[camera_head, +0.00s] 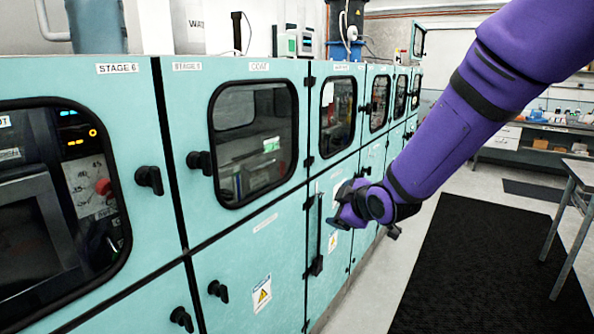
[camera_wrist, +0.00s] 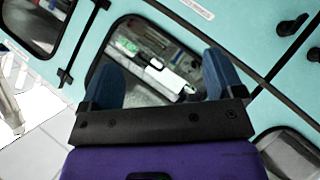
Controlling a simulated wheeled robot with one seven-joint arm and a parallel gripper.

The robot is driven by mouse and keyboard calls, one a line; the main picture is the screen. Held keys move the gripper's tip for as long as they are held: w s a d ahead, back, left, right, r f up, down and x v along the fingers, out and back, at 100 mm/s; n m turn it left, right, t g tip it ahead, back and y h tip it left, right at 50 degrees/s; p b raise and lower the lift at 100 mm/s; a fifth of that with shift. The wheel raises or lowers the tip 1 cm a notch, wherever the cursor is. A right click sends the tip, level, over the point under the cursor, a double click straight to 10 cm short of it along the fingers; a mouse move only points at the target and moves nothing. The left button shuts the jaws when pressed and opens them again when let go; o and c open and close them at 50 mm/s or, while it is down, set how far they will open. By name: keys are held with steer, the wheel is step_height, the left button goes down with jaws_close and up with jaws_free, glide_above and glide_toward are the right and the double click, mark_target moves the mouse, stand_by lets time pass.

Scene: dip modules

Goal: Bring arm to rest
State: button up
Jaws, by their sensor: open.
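My purple arm reaches in from the upper right in the head view, and my gripper (camera_head: 342,208) is at its lower end, in front of the teal cabinet row (camera_head: 240,240). In the wrist view my gripper (camera_wrist: 160,78) shows two blue fingers spread apart with nothing held between them. Behind the fingers is a cabinet window (camera_wrist: 150,55) with equipment inside. From the head view I cannot tell whether the gripper touches the cabinet front.
Black door handles (camera_head: 148,180) and a vertical bar handle (camera_head: 317,235) stick out from the cabinets. A black floor mat (camera_head: 470,265) lies on the right, with a table (camera_head: 580,170) at the right edge. A bench (camera_head: 545,130) stands at the back.

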steer(key=s+d+r+m+g+h, duration=0.1)
steer(key=s+d+r+m+h, duration=0.1)
steer(key=s+d+r+m, duration=0.45)
steer(key=s+d+r+m+g+h, duration=0.1)
steer(key=s+d, duration=0.3)
steer(key=s, duration=0.4)
steer(key=s+d+r+m+g+h, duration=0.1)
steer(key=s+d+m, duration=0.3)
steer(key=s, duration=0.5)
steer(key=s+d+r+m+g, duration=0.2)
steer(key=s+d, duration=0.3)
steer(key=s, duration=0.4)
steer(key=shift+r+m+g+h, duration=0.4)
steer(key=shift+r+m, duration=0.25)
steer(key=shift+r, duration=0.2)
steer(key=shift+d, duration=0.1)
